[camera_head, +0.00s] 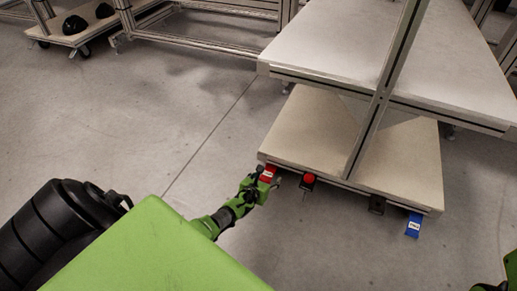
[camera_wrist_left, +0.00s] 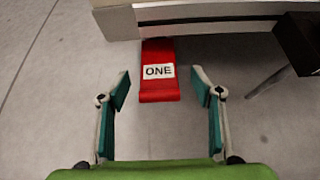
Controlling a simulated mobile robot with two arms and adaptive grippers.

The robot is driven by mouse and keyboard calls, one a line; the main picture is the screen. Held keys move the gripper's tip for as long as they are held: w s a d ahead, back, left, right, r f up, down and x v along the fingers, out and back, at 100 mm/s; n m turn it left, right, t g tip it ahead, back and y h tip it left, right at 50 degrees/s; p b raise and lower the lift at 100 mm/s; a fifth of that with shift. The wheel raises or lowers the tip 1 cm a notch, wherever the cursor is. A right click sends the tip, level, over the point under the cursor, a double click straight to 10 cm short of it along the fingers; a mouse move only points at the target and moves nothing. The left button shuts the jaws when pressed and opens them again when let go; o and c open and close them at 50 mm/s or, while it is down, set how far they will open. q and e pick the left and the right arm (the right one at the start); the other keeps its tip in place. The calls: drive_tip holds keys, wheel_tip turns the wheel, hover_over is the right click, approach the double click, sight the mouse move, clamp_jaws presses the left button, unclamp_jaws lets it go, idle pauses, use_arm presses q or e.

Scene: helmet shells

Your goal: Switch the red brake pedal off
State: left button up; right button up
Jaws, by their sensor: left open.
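The red brake pedal (camera_head: 267,173) sticks out from the lower shelf's front left corner in the head view. In the left wrist view the red pedal (camera_wrist_left: 159,85) carries a white label reading "ONE" and lies ahead, centred between my fingers. My left gripper (camera_head: 268,183) is at the pedal in the head view, partly covering it. In the left wrist view the left gripper (camera_wrist_left: 161,90) is open, with one finger on each side of the pedal's near end and gaps on both sides. My right gripper is not clearly in view; only a green and black arm part shows at lower right.
A blue pedal (camera_head: 413,225) with a white label hangs from the same shelf edge, farther right. A red button on a dark box (camera_head: 308,180) and another dark box (camera_head: 377,205) sit between them. The lower shelf (camera_head: 300,130) is bare. Grey floor is open to the left.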

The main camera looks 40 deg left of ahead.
use_arm(q)
drive_tip(key=shift+s+d+r, duration=0.1)
drive_tip(key=shift+s+d, duration=0.1)
drive_tip(key=shift+s+a+r, duration=0.2)
drive_tip(key=shift+s, duration=0.2)
drive_tip(key=shift+s+r, duration=0.1)
drive_tip(key=shift+s, duration=0.55)
drive_tip(key=s+d, duration=0.3)
drive_tip(key=s, duration=0.7)
